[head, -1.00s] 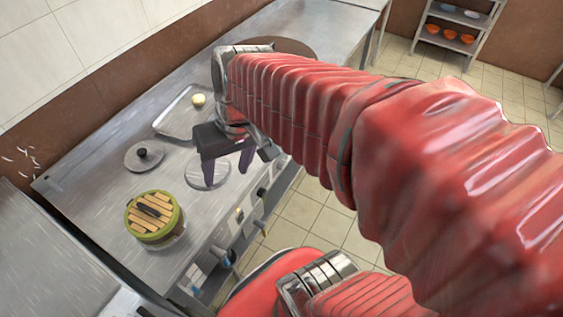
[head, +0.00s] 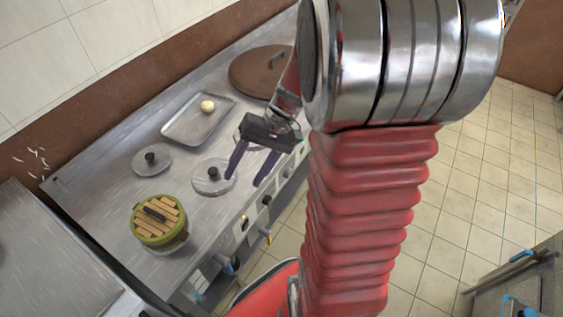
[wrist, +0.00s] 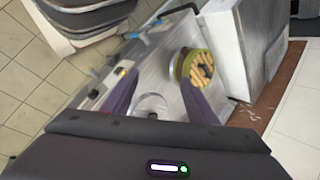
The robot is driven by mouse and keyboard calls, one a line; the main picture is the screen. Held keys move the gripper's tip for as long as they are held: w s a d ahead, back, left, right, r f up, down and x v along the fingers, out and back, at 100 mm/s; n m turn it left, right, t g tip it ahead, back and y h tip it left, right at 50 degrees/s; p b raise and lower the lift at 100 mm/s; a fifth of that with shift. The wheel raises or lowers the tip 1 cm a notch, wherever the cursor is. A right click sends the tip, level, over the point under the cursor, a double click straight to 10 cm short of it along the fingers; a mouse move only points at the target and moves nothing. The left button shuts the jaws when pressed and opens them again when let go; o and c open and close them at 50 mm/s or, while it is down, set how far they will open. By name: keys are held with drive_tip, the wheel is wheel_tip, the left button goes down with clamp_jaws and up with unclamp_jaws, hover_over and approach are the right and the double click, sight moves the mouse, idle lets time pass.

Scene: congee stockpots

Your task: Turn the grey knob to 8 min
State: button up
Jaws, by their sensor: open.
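My gripper (head: 246,179) is open and empty, its two purple fingers pointing down near the counter's front edge, beside a round lid with a black knob. In the wrist view my gripper (wrist: 159,80) has its fingers spread with nothing between them. I cannot tell which is the grey knob, nor read any minute marks. No finger visibly touches a control.
On the steel counter are a green-rimmed steamer (head: 158,222), lids (head: 152,160) (head: 214,178), a tray (head: 180,130) with a pale bun (head: 207,106), and a large brown lid (head: 250,75).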

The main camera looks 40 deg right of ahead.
sight(291, 175)
drive_tip(key=w+d+f+m+t+y, duration=0.3)
drive_tip(key=d+f+m+t+y, duration=0.35)
drive_tip(key=d+f, duration=0.85)
drive_tip(key=s+d+f+m+t+h, duration=0.4)
drive_tip(key=d+f+m+t+h, duration=0.1)
drive_tip(key=f, duration=0.3)
drive_tip(key=s+d+f+m+t+h, duration=0.4)
drive_tip(key=d+f, duration=0.3)
drive_tip(key=f, duration=0.2)
drive_tip(key=shift+m+t+h, duration=0.35)
drive_tip(key=shift+m+t, duration=0.2)
drive_tip(key=shift+t, duration=0.1)
drive_tip(key=shift+r, duration=0.1)
drive_tip(key=shift+x, duration=6.85)
drive_tip(key=shift+a, duration=0.1)
drive_tip(key=shift+c, duration=0.7)
